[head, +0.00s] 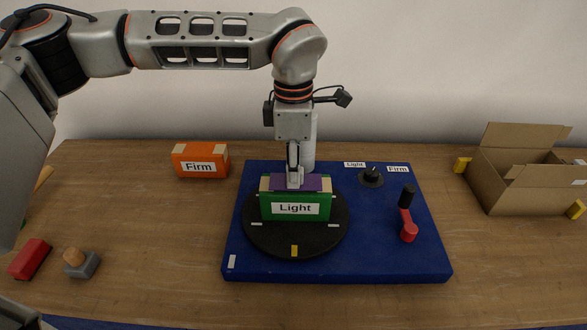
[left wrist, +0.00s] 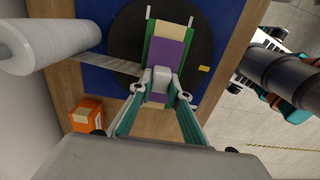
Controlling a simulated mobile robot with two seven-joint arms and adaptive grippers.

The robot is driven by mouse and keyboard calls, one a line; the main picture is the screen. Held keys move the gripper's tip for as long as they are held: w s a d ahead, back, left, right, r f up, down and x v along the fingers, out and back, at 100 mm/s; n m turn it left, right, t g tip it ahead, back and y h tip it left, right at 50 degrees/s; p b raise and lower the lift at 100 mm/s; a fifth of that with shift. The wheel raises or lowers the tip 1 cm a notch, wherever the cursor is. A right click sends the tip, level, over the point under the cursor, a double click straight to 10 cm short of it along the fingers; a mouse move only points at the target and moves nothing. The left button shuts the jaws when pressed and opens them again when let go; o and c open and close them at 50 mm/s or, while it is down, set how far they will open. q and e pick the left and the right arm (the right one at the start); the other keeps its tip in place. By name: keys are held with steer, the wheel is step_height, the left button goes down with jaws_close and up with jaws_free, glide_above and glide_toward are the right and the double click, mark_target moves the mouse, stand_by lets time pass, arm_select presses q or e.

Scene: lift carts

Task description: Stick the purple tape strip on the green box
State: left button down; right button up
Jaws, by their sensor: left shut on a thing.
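The green box (head: 295,213), labelled "Light", stands on the black turntable (head: 262,240). The purple tape strip (head: 318,183) lies across the middle of its top, between tan patches; the left wrist view also shows the strip (left wrist: 170,53). My left gripper (head: 294,180) points down over the box. In the left wrist view, its fingers are closed on a pale grey block at the strip, seemingly the strip's grip. Whether the strip's underside touches the box all along is hidden. Part of my right arm (left wrist: 290,75) shows in the left wrist view; its jaws are unclear.
A white film roll (left wrist: 40,45) stands behind the box, with clear film reaching toward it. The blue base (head: 340,265) carries a knob (head: 371,177) and a red crank (head: 408,226). An orange "Firm" box (head: 200,160) stands left, an open carton (head: 520,180) right.

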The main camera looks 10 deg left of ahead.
arm_select(q)
steer(key=c, duration=1.8)
jaws_free()
step_height(320, 180, up, 12)
steer(key=shift+r, duration=0.1)
